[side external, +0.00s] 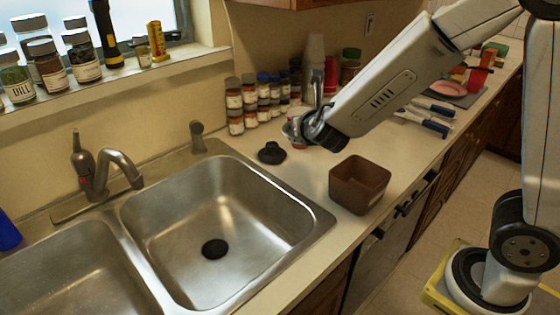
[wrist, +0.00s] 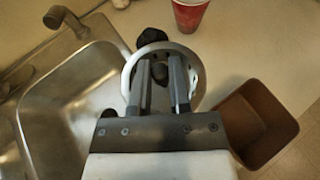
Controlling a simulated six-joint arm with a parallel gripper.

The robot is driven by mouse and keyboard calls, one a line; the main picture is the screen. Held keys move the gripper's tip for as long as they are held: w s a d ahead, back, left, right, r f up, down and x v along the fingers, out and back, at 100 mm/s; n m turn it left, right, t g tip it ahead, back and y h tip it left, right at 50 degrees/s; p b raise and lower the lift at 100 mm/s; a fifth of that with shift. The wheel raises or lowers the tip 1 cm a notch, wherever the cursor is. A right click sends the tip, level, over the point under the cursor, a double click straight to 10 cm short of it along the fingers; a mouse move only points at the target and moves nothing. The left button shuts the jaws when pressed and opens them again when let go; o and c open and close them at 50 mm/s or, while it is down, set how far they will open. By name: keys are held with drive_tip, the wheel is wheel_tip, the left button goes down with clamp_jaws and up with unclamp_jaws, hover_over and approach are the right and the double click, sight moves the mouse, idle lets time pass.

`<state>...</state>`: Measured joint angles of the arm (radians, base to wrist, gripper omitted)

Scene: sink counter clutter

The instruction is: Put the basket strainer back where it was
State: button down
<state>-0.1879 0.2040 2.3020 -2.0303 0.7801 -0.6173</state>
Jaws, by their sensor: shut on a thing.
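My gripper (side external: 310,131) is shut on the basket strainer (side external: 292,131) and holds it above the counter, right of the sink. In the wrist view, the strainer's pale round rim (wrist: 128,75) surrounds the fingertips of my gripper (wrist: 161,72). The strainer's underside is hidden there. The right sink basin (side external: 165,225) is empty apart from a dark round drain (side external: 214,249) in its floor. The strainer is well apart from that drain, up and to the right in the side view.
A black stopper (side external: 271,154) lies on the counter beside the sink. A brown square container (side external: 358,190) stands near the counter's front edge. A red cup (wrist: 190,12) is beyond the strainer in the wrist view. Several spice jars (side external: 250,105) line the wall; the faucet (side external: 120,165) rises behind the basins.

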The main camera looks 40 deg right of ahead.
drive_tip(key=s+d+f+m+g+h, duration=0.2)
drive_tip(key=s+m+g+h, duration=0.1)
drive_tip(key=s+m+g, duration=0.2)
drive_tip(key=s+d+f+m+g+h, duration=0.2)
drive_tip(key=s+m+g+h, duration=0.1)
drive_tip(key=s+m+g, duration=0.2)
drive_tip(key=shift+s+d+f+m+g, duration=0.15)
drive_tip(key=shift+s+d+m+g, duration=0.15)
drive_tip(key=shift+m+g, duration=0.45)
drive_tip(key=shift+w+d+f, duration=0.35)
drive_tip(key=shift+w+f, duration=1.2)
drive_tip(key=shift+w, duration=0.65)
drive_tip(key=shift+w+d+f, duration=0.35)
drive_tip(key=shift+w+f, duration=1.2)
drive_tip(key=shift+w, duration=0.7)
drive_tip(key=shift+w+d+f, duration=0.35)
drive_tip(key=shift+w+f, duration=1.2)
drive_tip(key=shift+w, duration=0.65)
drive_tip(key=shift+w+f, duration=0.25)
drive_tip(key=shift+f, duration=1.6)
